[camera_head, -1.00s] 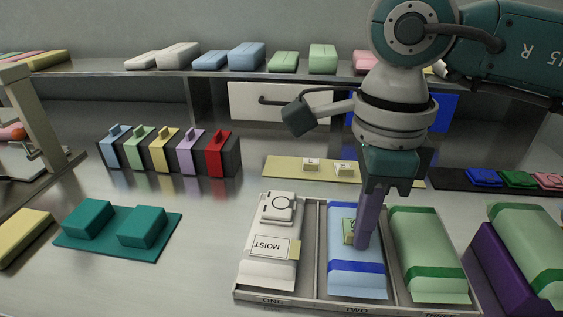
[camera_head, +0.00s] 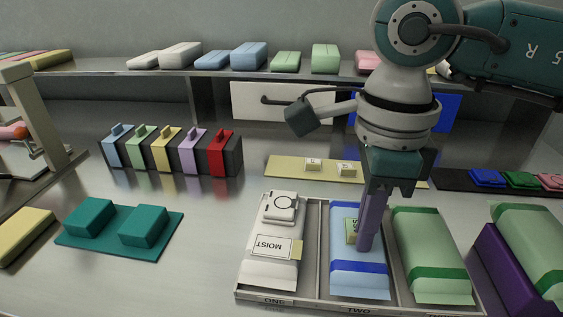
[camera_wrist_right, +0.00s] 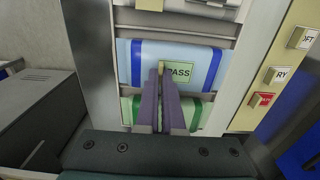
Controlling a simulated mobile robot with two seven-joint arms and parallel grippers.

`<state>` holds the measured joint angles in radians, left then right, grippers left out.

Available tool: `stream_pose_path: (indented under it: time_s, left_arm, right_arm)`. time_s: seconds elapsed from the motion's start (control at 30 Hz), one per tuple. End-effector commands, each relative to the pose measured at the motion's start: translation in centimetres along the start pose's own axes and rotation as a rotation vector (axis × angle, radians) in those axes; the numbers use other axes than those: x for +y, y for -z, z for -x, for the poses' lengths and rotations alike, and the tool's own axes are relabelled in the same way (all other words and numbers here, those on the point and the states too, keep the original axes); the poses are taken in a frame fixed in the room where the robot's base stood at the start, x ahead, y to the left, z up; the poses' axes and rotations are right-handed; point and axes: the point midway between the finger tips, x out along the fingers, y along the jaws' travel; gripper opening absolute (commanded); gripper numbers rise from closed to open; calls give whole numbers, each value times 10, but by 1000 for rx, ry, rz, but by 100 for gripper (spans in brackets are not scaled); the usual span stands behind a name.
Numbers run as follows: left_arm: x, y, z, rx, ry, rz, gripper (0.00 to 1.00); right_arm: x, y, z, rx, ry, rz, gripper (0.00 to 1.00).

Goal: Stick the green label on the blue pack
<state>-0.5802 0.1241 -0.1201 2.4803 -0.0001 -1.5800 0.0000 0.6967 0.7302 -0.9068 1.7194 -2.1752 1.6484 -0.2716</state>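The blue pack (camera_head: 345,280) with dark blue bands lies in the middle compartment of the tray, marked TWO. It also shows in the right wrist view (camera_wrist_right: 200,55). The green label (camera_head: 350,231) reads PASS in the right wrist view (camera_wrist_right: 180,73) and lies over the pale middle of the pack's top. My right gripper (camera_head: 366,246) points down at the pack, its purple fingers close together at the label's edge. It appears shut on the label's small yellowish tab; the fingers partly hide the contact. I cannot tell whether the label is stuck down. My left gripper is out of view.
A white pack (camera_head: 262,272) with a MOIST label is in compartment ONE, a green pack (camera_head: 430,255) in THREE. A yellow strip (camera_head: 290,168) with small labelled blocks lies behind the tray. A purple block (camera_head: 500,270) stands at right.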

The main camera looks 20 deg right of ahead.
Motion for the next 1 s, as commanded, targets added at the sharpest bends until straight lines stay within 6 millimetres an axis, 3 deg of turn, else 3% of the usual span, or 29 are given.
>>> stream_pose_path:
  time_s: [0.03,0.2,0.53,1.0]
  left_arm:
    - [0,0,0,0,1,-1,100]
    - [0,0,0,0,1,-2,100]
    - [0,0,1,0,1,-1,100]
    - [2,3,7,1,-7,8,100]
  right_arm:
    - [0,1,-1,3,-1,0,15]
    - [0,1,-1,2,-1,-1,34]
    - [0,0,5,0,1,0,34]
    - [-1,0,89,-2,2,-1,34]
